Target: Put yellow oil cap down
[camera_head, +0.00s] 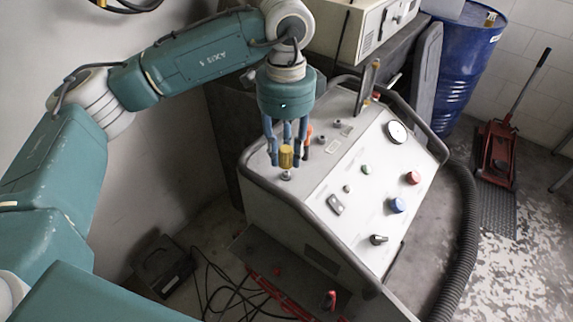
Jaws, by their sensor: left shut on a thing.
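The yellow oil cap (286,156) is between the fingertips of my left gripper (287,150), just above the back left part of the white control console's top (318,190). A small metal fitting (286,175) shows directly under the cap. I cannot tell whether the cap touches it. My left gripper points down and is shut on the cap. My right gripper is not in view.
The console has a gauge (397,132), a red knob (413,178), a blue knob (397,205) and a dark tube rail round its edge. A blue drum (468,60) and red jack (497,150) are at right. Cables lie on the floor.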

